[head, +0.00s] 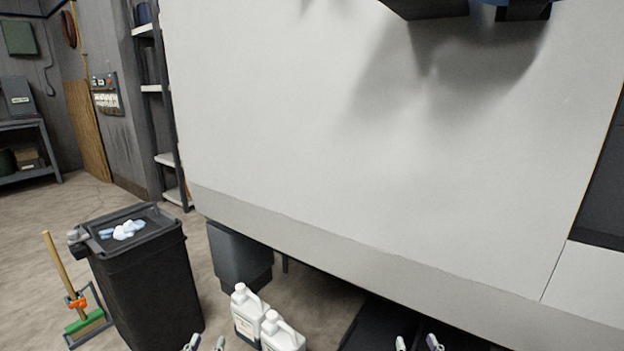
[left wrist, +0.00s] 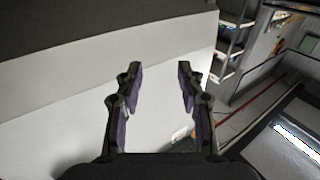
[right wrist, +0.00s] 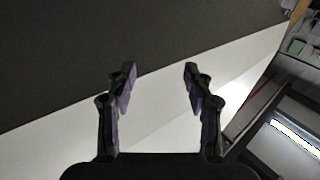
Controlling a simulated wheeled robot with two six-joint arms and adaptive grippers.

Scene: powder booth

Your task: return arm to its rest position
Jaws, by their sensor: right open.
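My left gripper (head: 206,344) shows only its fingertips at the bottom edge of the head view, left of the white jugs. In the left wrist view its two fingers (left wrist: 158,88) are spread apart with nothing between them. My right gripper (head: 418,343) shows its fingertips at the bottom edge of the head view, further right. In the right wrist view its fingers (right wrist: 160,85) are also spread and empty. The rest of both arms is out of the head view.
A large pale panel (head: 380,150) fills most of the head view. Two white jugs (head: 247,312) stand on the floor below it. A black bin (head: 150,285) stands at left, with a green-headed broom (head: 85,322) beside it. Shelves (head: 155,88) stand behind.

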